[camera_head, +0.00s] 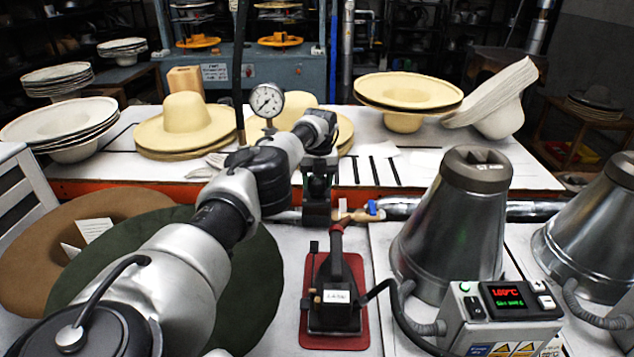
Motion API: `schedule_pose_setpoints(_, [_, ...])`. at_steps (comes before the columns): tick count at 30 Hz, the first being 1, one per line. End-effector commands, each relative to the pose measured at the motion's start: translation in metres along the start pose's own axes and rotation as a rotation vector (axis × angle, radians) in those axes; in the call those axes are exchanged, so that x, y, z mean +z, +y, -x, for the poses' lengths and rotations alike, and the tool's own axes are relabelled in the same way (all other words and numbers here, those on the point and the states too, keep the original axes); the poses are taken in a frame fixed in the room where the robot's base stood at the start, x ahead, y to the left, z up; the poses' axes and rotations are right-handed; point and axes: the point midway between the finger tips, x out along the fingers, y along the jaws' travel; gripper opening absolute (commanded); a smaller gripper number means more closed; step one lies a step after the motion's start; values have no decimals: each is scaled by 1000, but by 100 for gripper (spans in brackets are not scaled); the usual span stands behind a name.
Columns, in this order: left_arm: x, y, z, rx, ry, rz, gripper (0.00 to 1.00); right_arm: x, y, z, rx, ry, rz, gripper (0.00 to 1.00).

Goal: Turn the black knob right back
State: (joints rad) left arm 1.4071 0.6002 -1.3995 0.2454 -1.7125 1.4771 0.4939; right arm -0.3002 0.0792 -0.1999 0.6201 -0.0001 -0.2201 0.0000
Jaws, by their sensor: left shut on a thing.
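My left arm reaches in from the lower left, and its gripper (318,188) points down at the back edge of the front bench. The gripper is shut on a dark block-like piece, apparently the black knob (317,213), beside the pipe and the brass valve with a blue lever (372,208). The fingers and arm cover much of it, so its turn angle cannot be read. My right gripper is not in view.
Metal cones (455,225) and a control box (500,315) stand at right. A pressure gauge (267,100) and straw hats (185,122) are behind.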

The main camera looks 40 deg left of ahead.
Motion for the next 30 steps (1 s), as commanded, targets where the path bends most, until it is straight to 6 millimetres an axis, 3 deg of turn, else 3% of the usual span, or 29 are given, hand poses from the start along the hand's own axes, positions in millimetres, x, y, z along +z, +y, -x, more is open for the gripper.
schedule_pose_setpoints(12, [1,0,1,-1,5,266,32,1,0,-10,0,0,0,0])
schedule_pose_setpoints(30, [1,0,2,-1,8,339,32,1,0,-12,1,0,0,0])
